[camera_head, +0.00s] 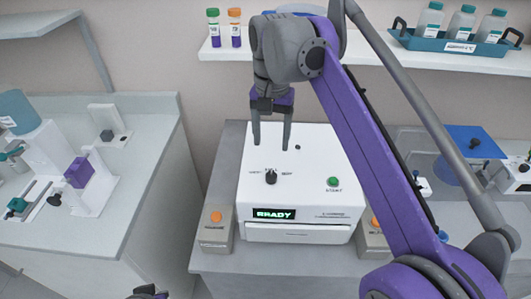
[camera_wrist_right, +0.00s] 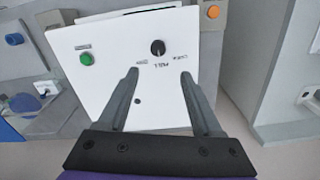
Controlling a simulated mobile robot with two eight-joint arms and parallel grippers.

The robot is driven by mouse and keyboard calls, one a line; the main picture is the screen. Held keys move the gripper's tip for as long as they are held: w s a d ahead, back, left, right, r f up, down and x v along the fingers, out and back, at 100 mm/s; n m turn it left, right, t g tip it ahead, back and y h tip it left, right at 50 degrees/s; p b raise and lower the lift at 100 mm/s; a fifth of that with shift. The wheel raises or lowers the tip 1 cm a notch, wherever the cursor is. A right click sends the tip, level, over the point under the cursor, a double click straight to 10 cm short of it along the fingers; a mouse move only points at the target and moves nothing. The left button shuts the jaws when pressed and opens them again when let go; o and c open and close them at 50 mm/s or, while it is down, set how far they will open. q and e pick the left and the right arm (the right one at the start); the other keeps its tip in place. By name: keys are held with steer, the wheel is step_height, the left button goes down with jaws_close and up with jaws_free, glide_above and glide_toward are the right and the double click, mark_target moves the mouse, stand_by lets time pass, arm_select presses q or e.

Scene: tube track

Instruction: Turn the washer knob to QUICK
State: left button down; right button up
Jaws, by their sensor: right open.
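The washer is a white box (camera_head: 313,203) with a lit READY display (camera_head: 274,213) on its front. It fills the middle of the right wrist view (camera_wrist_right: 100,45). Its black knob (camera_head: 271,177) sits on the top face with small labels around it, too blurred to read surely; where it points is unclear. In the right wrist view the knob (camera_wrist_right: 157,47) lies just beyond the fingertips, between their lines. My right gripper (camera_head: 271,147) is open and empty, fingers downward, above and behind the knob, apart from it. Its fingers also show in the wrist view (camera_wrist_right: 160,72).
A green START button (camera_head: 333,182) is right of the knob. Grey boxes with orange buttons flank the washer, one at left (camera_head: 216,217). A shelf (camera_head: 345,46) with bottles hangs behind. A left counter (camera_head: 150,140) holds other devices. My right arm covers the right side.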

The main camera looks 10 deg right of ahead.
glide_above(271, 174)
steer(key=f, duration=0.4)
steer(key=shift+s+f+b, duration=0.2)
steer(key=shift+s+b, duration=0.15)
steer(key=shift+b, duration=0.05)
steer(key=f, duration=0.4)
steer(key=shift+w+f, duration=0.2)
steer(key=shift+w, duration=0.05)
arm_select(q)
steer(key=shift+s+f+b, duration=0.3)
steer(key=shift+s+f, duration=0.5)
steer(key=shift+f, duration=0.1)
arm_select(e)
steer(key=shift+f, duration=0.8)
jaws_close()
